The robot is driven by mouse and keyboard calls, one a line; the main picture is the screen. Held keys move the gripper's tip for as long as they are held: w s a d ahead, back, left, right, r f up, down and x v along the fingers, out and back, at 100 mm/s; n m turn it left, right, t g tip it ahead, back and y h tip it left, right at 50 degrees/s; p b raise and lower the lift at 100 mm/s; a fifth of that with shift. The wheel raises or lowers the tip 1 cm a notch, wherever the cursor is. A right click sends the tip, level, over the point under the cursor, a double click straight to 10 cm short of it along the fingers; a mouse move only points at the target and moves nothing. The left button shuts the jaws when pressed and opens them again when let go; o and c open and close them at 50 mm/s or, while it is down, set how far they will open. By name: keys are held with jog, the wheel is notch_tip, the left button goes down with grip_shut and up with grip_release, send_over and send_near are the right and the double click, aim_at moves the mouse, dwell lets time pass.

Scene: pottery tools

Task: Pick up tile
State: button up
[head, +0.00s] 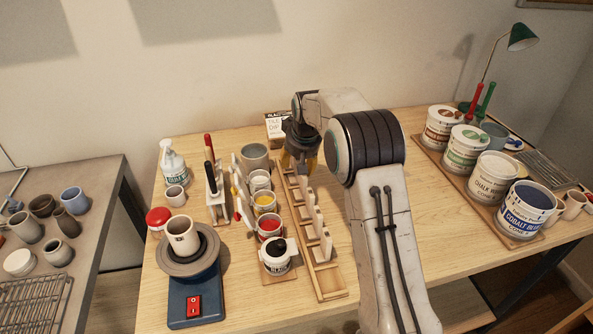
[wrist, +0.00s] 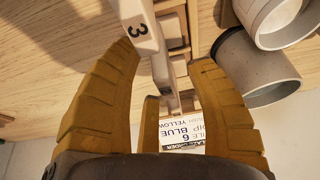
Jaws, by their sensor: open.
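White test tiles stand in a row in a long wooden rack (head: 331,284) on the table; one white tile (head: 326,246) shows near its front end. In the wrist view, a white tile marked 3 (wrist: 138,30) stands just beyond my gripper, near the left finger's tip. My gripper (head: 299,163) is over the far end of the rack, pointing down. Its yellow fingers (wrist: 165,58) are spread apart with nothing held between them. Whether the left finger touches the tile I cannot tell. My arm and gripper hide part of the rack's far end in the head view.
Glaze jars, including a red one (head: 270,228), stand close left of the rack. A card box (head: 277,124) stands behind it. A pottery wheel (head: 190,262) is at the front left. Large buckets (head: 493,177) line the right side. Bare table shows between rack and buckets.

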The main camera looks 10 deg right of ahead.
jog(key=shift+o, duration=0.2)
grip_shut()
dwell(0.3)
